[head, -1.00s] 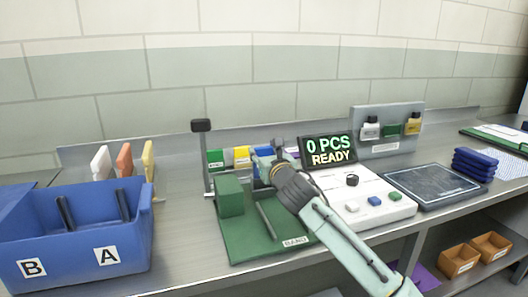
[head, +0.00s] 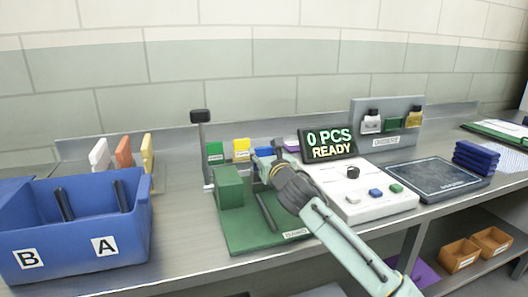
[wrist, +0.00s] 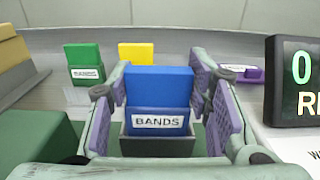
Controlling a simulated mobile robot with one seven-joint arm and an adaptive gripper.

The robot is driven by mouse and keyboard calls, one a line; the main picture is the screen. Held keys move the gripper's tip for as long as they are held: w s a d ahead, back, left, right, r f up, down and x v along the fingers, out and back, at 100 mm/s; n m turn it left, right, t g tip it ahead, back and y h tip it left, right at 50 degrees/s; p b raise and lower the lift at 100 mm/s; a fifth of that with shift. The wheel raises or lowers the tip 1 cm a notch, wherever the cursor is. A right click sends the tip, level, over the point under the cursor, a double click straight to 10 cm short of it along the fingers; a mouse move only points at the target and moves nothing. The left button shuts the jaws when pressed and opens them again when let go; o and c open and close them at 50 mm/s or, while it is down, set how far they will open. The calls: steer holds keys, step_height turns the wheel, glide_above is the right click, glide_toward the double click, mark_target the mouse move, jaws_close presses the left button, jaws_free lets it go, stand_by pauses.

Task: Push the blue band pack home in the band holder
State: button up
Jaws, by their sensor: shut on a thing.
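The blue band pack (wrist: 160,84) stands upright in the middle of the wrist view, with a darker blue front part labelled BANDS. Its lower end is inside a dark grey open-topped band holder (wrist: 158,147); how deep it sits I cannot tell. My gripper (wrist: 160,96) has a purple-padded finger on each side of the pack and is shut on it. In the head view the blue pack (head: 263,152) shows partly behind my gripper (head: 264,168), and the holder is hidden there.
Green (head: 215,151) and yellow (head: 242,148) packs stand to the left at the back. A green fixture (head: 229,190) stands close on the left. The display (head: 328,144) reading "0 PCS READY" and a white control panel (head: 350,190) are on the right. A blue bin (head: 75,245) is far left.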

steer(key=shift+f, duration=0.35)
steer(key=o, duration=1.3)
steer(key=shift+c, duration=0.2)
steer(key=v, duration=1.2)
